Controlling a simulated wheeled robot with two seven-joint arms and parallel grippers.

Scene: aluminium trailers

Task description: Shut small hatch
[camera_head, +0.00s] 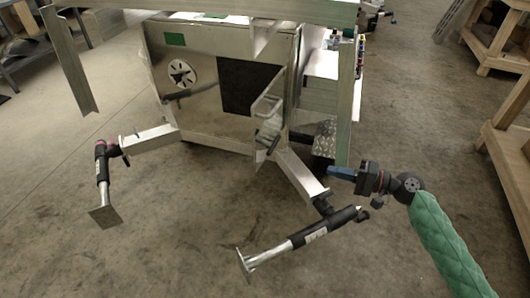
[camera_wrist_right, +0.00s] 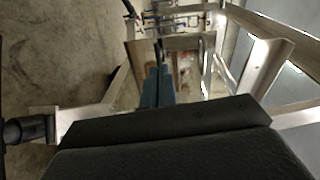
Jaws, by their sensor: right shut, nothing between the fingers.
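The aluminium trailer body (camera_head: 205,112) stands at the centre of the head view. Its front panel has a dark square area (camera_head: 250,87) that looks like an opening. A small metal flap, which looks like the small hatch (camera_head: 268,108), stands out from the panel at the right of this area, swung open. My right gripper (camera_head: 340,172) is shut and empty, with blue fingers pointing left, below and to the right of the flap and apart from it. The blue fingers (camera_wrist_right: 157,88) also show in the right wrist view. My left gripper is not in view.
Two trailer legs, a left leg (camera_head: 102,175) and a right leg (camera_head: 300,240), stick out towards me, the right one just below my gripper. A long metal upright (camera_head: 346,100) hangs above the gripper. Wooden benches (camera_head: 510,130) stand at the right.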

